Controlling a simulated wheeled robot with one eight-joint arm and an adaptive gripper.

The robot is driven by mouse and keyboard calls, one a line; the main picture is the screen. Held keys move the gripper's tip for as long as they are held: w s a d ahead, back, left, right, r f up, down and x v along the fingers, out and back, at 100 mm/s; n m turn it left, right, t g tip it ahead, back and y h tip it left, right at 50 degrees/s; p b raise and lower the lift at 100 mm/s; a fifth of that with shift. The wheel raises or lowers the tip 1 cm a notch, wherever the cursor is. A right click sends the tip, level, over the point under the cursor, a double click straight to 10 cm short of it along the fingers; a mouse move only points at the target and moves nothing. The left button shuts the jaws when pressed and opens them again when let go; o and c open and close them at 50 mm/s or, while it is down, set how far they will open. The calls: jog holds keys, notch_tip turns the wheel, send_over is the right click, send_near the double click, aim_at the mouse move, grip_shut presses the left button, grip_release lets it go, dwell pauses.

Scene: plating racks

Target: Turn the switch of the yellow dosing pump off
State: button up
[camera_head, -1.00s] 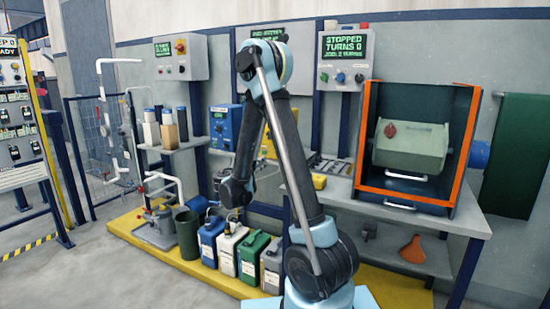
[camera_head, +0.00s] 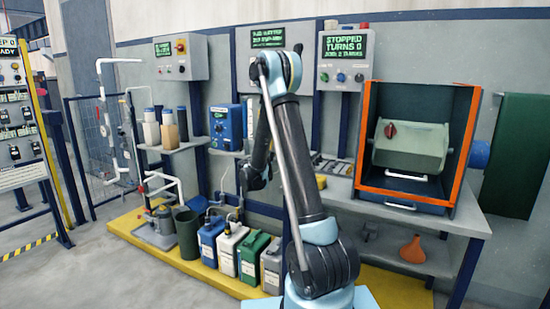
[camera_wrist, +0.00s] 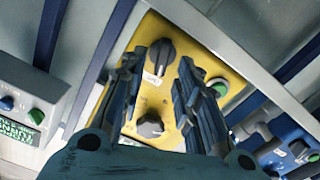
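The yellow dosing pump (camera_wrist: 203,72) fills the middle of the wrist view, tilted in the picture. It has a black switch knob (camera_wrist: 160,57) with a white label, a second black knob (camera_wrist: 150,127) and a green button (camera_wrist: 218,87). My gripper (camera_wrist: 168,64) is open, its two dark fingers spread in front of the pump face. The upper knob shows between the fingertips; I cannot tell whether they touch it.
A blue pump (camera_head: 226,123) stands left of my arm. Grey control boxes (camera_head: 345,60) hang on the wall. An orange-framed barrel cabinet (camera_head: 420,145) stands on the bench at right. Several canisters (camera_head: 253,256) and a green bucket (camera_head: 188,234) are on the floor platform.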

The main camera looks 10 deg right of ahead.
jog(key=shift+w+d, duration=0.2)
jog(key=shift+w, duration=0.1)
grip_shut()
jog(key=shift+a+n, duration=0.15)
jog(key=shift+n, duration=1.45)
grip_release()
jog(key=shift+w, duration=0.1)
